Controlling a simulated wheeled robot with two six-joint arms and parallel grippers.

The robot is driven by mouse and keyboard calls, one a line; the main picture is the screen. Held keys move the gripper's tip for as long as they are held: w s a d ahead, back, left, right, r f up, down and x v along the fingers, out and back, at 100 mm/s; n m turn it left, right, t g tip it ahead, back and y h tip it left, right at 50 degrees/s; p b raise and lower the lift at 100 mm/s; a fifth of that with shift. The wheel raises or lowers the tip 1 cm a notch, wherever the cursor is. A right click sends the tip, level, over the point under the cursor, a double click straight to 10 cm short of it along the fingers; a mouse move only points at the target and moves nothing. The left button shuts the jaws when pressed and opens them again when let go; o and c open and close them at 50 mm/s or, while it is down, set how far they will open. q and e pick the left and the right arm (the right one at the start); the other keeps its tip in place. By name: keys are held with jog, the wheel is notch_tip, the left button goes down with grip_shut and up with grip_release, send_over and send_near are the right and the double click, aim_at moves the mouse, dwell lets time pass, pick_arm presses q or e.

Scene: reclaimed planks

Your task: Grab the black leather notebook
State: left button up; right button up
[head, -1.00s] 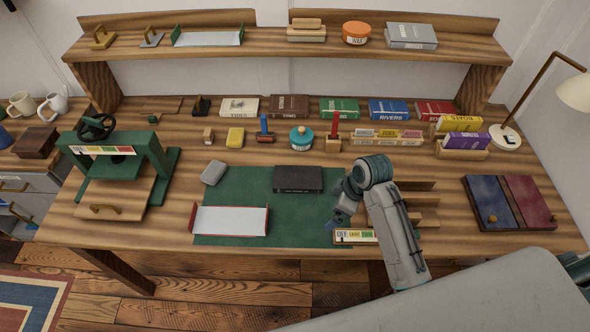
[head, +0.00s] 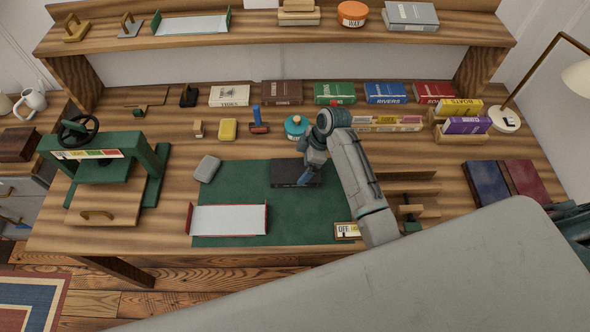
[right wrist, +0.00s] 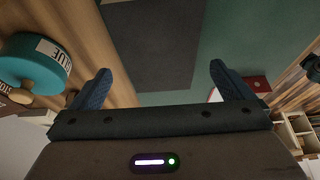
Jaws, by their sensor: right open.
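The black notebook (head: 287,174) lies flat on the green mat (head: 242,192) in the head view, towards the mat's back right. My right gripper (head: 306,178) is above the notebook's right part and hides some of it. In the right wrist view the notebook (right wrist: 150,40) is a dark slab beyond the two blue fingers. The right gripper (right wrist: 160,88) is open, with nothing between its fingers. I cannot tell its exact height above the notebook. My left gripper is not in view.
A teal glue pot (head: 295,126) stands just behind the notebook, close to my right arm. A grey rounded block (head: 208,168) and a white tray (head: 228,219) are left and front. A green press (head: 110,165) stands far left. Several books line the back.

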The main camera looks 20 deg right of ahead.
aim_at(295, 170)
jog(key=p+x, duration=0.1)
jog(key=x, duration=0.2)
jog(key=shift+a+f, duration=0.15)
jog(key=shift+f, duration=0.05)
jog(key=shift+w+f, duration=0.1)
jog(key=shift+f, duration=0.15)
jog(key=shift+r, duration=0.1)
jog(key=c, duration=0.9)
jog(key=shift+c, duration=0.2)
